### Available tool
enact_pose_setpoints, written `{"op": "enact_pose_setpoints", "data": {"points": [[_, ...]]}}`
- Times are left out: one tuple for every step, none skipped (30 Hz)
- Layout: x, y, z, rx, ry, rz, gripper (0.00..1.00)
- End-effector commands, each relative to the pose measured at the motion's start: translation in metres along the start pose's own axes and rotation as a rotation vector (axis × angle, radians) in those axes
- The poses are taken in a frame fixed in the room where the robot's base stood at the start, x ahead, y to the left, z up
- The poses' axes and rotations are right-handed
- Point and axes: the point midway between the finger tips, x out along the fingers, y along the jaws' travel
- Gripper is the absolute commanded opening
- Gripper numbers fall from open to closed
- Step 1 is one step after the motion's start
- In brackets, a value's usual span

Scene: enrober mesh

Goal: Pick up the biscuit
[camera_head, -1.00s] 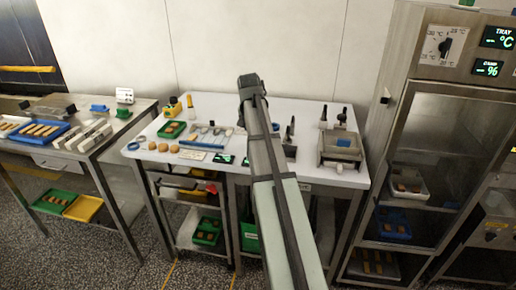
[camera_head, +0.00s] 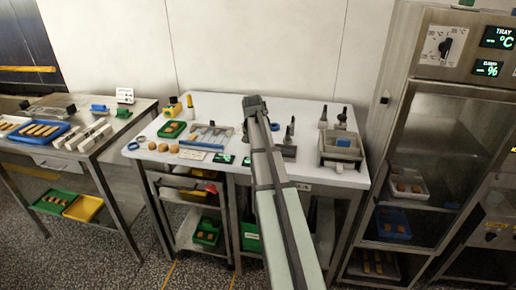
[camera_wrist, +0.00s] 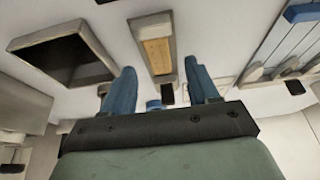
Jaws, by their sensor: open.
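In the wrist view, a tan, oblong piece that looks like a biscuit (camera_wrist: 157,56) lies in a narrow pale holder (camera_wrist: 139,29) on the white table. My gripper (camera_wrist: 160,86) is open, with its two blue fingers apart and nothing between them. The biscuit appears just beyond the fingertips, roughly in line with the gap, and apart from them. In the head view, my gripper (camera_head: 254,104) is over the middle of the table, and my arm hides the holder there. Round brown biscuits (camera_head: 163,147) lie at the table's left front.
A blue-edged rack (camera_head: 210,135) stands left of my gripper and also shows in the wrist view (camera_wrist: 290,40). A grey box (camera_head: 340,148) and dark upright tools (camera_head: 290,132) stand to the right. A green tray (camera_head: 171,129) sits at the left. A steel cabinet (camera_head: 430,140) stands further right.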

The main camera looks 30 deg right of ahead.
Motion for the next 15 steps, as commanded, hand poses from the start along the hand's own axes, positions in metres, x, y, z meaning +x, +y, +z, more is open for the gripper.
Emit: {"op": "enact_pose_setpoints", "data": {"points": [[0.008,0.000,-0.003,0.000,-0.001,0.001,0.60],[0.012,0.000,-0.002,0.000,-0.002,0.001,0.60],[0.016,0.000,-0.002,0.000,-0.002,0.001,0.60],[0.019,0.000,-0.001,0.000,-0.002,0.001,0.60],[0.022,0.000,-0.001,0.000,-0.001,0.000,0.60],[0.025,0.000,-0.001,0.000,-0.001,0.000,0.60],[0.026,0.000,-0.001,0.000,0.000,0.000,0.60],[0.026,0.000,-0.001,0.000,0.000,0.000,0.60],[0.027,0.000,-0.001,0.000,0.000,0.000,0.60],[0.026,0.000,-0.001,0.000,0.000,0.000,0.60],[0.026,0.000,-0.001,0.000,0.000,0.000,0.60],[0.026,0.000,-0.001,0.000,0.000,0.000,0.60],[0.026,0.000,-0.001,0.000,0.000,0.000,0.60],[0.026,0.000,-0.001,0.000,0.000,0.000,0.59],[0.026,0.000,-0.001,0.000,0.000,0.000,0.55]]}}
